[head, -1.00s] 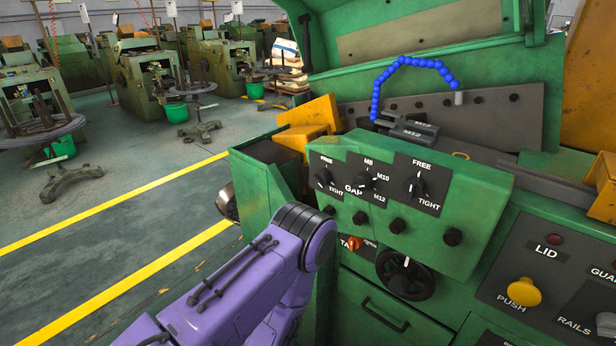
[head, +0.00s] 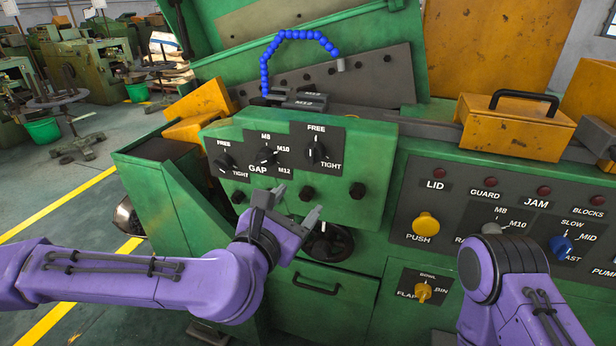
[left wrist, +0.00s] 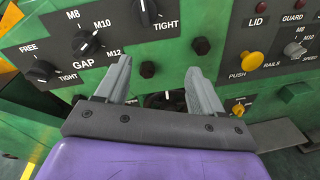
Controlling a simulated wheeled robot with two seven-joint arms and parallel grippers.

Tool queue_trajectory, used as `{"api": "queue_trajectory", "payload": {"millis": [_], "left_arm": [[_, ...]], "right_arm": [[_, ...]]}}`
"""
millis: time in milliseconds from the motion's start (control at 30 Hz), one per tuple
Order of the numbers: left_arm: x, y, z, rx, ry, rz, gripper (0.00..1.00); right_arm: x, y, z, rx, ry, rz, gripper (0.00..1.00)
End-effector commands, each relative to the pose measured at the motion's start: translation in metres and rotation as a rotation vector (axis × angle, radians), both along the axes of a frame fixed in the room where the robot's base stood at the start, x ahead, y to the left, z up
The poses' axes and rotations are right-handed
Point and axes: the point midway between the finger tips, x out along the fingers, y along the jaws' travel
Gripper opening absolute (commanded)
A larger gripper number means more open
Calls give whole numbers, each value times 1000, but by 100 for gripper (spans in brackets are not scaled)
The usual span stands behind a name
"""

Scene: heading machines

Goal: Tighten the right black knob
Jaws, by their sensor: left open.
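The right black knob (head: 315,151) sits on its FREE/TIGHT plate at the upper right of the green control box (head: 358,163). Its white mark appears to point up towards FREE. It also shows at the top edge of the left wrist view (left wrist: 147,12). My left gripper (head: 297,203) is open and empty, below the knob and apart from it, in front of the row of black bolts. In the left wrist view its two fingers (left wrist: 158,68) point up towards the box. My right arm is at the lower right, but its gripper is not visible.
The left FREE/TIGHT knob (head: 226,164) and the GAP knob (head: 266,156) are close by on the left. A black handwheel (head: 329,243) is below. A panel with a yellow PUSH button (head: 425,225) stands to the right.

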Motion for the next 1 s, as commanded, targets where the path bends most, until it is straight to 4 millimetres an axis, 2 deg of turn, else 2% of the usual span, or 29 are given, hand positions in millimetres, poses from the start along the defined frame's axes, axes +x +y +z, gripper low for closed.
{"api": "queue_trajectory", "payload": {"millis": [33, 100, 200, 500, 600, 767, 967, 1000], "left_arm": [[4, 8, 21, -60, -26, 20, 68], [7, 13, 39, -108, -45, 34, 68], [16, 10, 47, -127, -50, 37, 68], [77, -15, 47, -121, -47, 36, 68], [91, -21, 46, -119, -48, 34, 68], [103, -25, 43, -120, -49, 34, 68], [103, -26, 42, -119, -49, 33, 68], [103, -26, 42, -119, -49, 34, 64]], "right_arm": [[0, 0, -2, 0, 0, 0, 43], [0, 0, -1, 0, 0, 0, 43], [0, 0, 4, 0, 0, 0, 43], [0, 0, 29, 0, 0, 0, 43], [0, 0, 34, 0, 0, 0, 43], [0, 0, 36, 0, 0, 0, 43], [0, 0, 35, 0, 0, 0, 43], [0, 0, 35, 0, 0, 0, 43]]}}
